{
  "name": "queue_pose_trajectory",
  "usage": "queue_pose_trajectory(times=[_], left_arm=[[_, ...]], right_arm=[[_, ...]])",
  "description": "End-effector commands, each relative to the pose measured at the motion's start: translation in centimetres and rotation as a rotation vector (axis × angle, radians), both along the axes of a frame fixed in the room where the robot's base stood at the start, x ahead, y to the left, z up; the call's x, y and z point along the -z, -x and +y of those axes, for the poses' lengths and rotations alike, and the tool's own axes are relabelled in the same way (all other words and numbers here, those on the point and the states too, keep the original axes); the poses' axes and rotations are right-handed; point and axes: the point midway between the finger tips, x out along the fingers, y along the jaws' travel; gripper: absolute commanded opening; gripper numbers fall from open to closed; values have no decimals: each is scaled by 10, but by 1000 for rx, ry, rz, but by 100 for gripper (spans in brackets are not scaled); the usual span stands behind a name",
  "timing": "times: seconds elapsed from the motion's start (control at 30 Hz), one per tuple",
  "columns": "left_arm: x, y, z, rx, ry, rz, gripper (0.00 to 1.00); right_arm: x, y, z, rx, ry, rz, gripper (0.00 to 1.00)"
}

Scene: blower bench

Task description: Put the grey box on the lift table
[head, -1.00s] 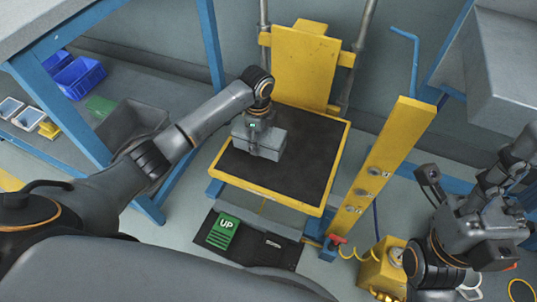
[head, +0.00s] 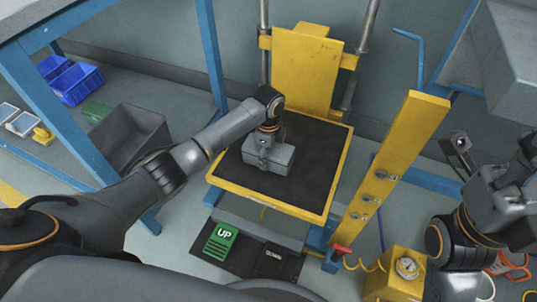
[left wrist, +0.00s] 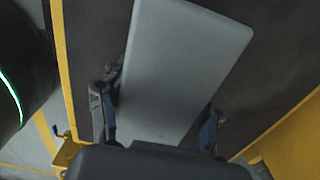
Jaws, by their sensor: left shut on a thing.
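The grey box (head: 280,160) is over the black top of the lift table (head: 332,180), which has a yellow rim, in the head view. It lies left of the top's middle; I cannot tell whether it touches the surface. My left gripper (head: 266,145) reaches down on the box from above and is shut on it. In the left wrist view the box (left wrist: 182,60) sits between the two fingers of the left gripper (left wrist: 157,118), over the dark top. My right gripper (head: 460,150) is at the right, away from the table; its fingers are unclear.
A yellow post (head: 395,160) with round fittings stands right of the table. A green UP pedal (head: 221,242) and a dark pedal (head: 272,262) lie on the floor in front. A yellow box with a gauge (head: 396,278) stands at front right. A blue-legged bench (head: 50,105) is at left.

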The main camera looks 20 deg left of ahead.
Motion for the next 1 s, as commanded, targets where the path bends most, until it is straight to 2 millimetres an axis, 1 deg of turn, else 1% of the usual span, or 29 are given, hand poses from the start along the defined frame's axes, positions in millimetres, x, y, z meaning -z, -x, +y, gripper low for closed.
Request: queue_pose_trajectory(times=[0.03,0.07,0.1,0.17,0.47,0.57,0.63,0.67,0.7,0.77,1.0], left_arm=[[0,-1,0,0,1,-2,1],[2,0,0,0,0,1,66],[2,0,0,0,0,1,74],[2,0,0,0,0,1,86],[2,0,0,0,0,1,86],[-2,0,0,0,0,0,86],[-11,0,0,0,0,-1,86],[-15,-1,0,0,0,-1,86],[-22,-1,0,0,0,-2,86],[-34,-1,1,0,-1,-2,86],[-86,0,0,1,0,-1,86]], right_arm=[[0,0,0,0,0,0,40],[0,0,0,0,0,1,40],[0,0,0,0,0,0,40],[0,0,0,0,0,0,40],[0,0,0,-1,0,0,40],[-1,0,0,0,-1,-2,40],[-7,1,0,0,-1,-6,40],[-5,1,-1,-1,-3,4,40],[1,-2,-1,-1,-3,35,40],[4,-3,-1,-2,-4,58,40],[15,0,-4,-7,-11,139,40]])
